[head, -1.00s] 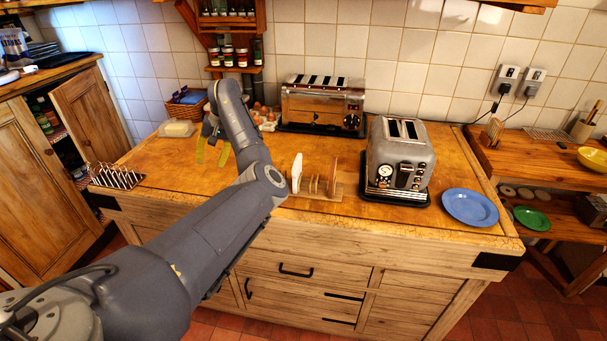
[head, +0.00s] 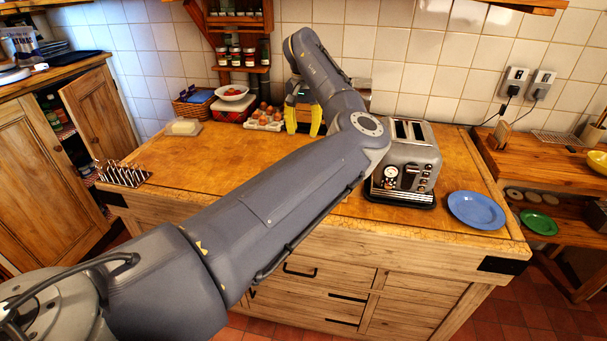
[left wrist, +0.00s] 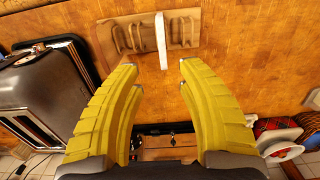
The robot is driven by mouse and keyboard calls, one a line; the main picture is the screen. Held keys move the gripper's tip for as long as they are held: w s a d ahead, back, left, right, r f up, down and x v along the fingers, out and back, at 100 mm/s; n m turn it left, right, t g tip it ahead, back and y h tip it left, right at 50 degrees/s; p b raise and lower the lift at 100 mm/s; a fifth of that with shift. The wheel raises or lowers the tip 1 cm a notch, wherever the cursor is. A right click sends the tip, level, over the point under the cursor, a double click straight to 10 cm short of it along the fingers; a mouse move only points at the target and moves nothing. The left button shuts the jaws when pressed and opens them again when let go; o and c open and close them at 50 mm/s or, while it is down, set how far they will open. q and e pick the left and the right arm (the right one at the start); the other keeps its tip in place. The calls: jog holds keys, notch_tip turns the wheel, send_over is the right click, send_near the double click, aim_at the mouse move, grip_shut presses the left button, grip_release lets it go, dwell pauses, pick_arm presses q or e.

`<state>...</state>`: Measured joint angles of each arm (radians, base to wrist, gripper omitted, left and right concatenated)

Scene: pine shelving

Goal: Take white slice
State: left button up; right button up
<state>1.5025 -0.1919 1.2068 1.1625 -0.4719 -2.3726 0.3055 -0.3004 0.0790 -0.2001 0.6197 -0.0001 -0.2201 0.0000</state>
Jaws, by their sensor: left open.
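The white slice (left wrist: 161,42) stands on edge in a wooden toast rack (left wrist: 187,14), seen from above in the left wrist view. My left gripper (left wrist: 157,72) is open, with its two yellow fingers spread and nothing between them. In that view the slice lies just beyond the fingertips, in line with the gap; I see no contact. In the head view the left gripper (head: 303,122) is over the back of the worktop, and my arm hides the rack and slice. My right gripper is not in view.
A grey toaster (head: 405,165) stands right of my arm, with a blue plate (head: 476,210) beside it. A metal toaster (left wrist: 40,80) is at the left in the wrist view. Eggs (head: 264,118) and a white bowl (head: 232,92) are at the back. The left worktop is mostly clear.

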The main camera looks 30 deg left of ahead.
pick_arm(q)
notch_tip(320, 180, down, 8)
jog(key=shift+r, duration=0.15)
jog(key=shift+w+a+f, duration=0.1)
jog(key=shift+a+f, duration=0.05)
jog(key=shift+f, duration=1.15)
jog(key=shift+w+a+f, duration=0.1)
jog(key=shift+f, duration=1.2)
jog(key=shift+o, duration=0.2)
grip_shut()
